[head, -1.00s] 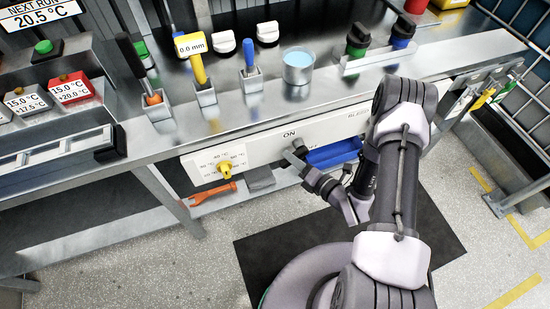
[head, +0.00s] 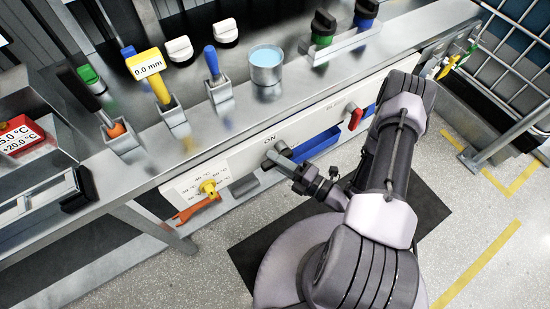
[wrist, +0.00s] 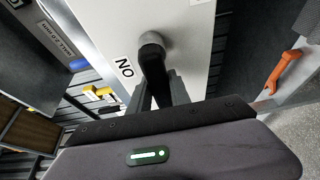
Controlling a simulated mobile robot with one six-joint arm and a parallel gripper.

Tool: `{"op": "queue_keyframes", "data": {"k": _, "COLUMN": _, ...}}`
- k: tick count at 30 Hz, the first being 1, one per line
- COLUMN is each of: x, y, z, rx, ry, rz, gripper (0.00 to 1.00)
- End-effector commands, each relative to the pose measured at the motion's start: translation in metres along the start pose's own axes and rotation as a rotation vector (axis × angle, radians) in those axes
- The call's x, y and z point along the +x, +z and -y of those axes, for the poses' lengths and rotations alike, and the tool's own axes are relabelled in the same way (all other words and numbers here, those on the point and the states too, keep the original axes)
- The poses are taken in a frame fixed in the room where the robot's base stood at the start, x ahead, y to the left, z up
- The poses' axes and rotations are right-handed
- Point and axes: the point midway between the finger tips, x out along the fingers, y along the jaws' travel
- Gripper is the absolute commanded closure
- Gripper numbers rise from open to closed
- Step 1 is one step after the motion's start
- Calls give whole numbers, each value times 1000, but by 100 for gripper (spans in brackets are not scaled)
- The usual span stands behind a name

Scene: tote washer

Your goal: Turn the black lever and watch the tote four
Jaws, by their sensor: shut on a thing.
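The black lever (wrist: 152,55) sits on a round grey boss on the white panel (wrist: 185,45), beside the "ON" label. My gripper (wrist: 160,92) is shut on the lever, with one finger on each side of it. In the head view my gripper (head: 280,161) is at the panel front just below "ON", and the lever (head: 282,147) is partly hidden by it. I cannot make out a tote marked four in either view.
A yellow knob (head: 208,187) is left of the lever and a red handle (head: 354,116) is right of it.

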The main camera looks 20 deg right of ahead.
Motion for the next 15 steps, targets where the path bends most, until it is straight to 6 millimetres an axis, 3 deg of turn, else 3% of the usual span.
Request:
{"op": "queue_keyframes", "data": {"k": 13, "x": 0, "y": 0, "z": -1, "rx": 9, "ry": 5, "rz": 0, "gripper": 100}}
{"op": "queue_keyframes", "data": {"k": 14, "x": 0, "y": 0, "z": -1, "rx": 9, "ry": 5, "rz": 0, "gripper": 70}}
{"op": "queue_keyframes", "data": {"k": 15, "x": 0, "y": 0, "z": -1, "rx": 9, "ry": 5, "rz": 0, "gripper": 63}}
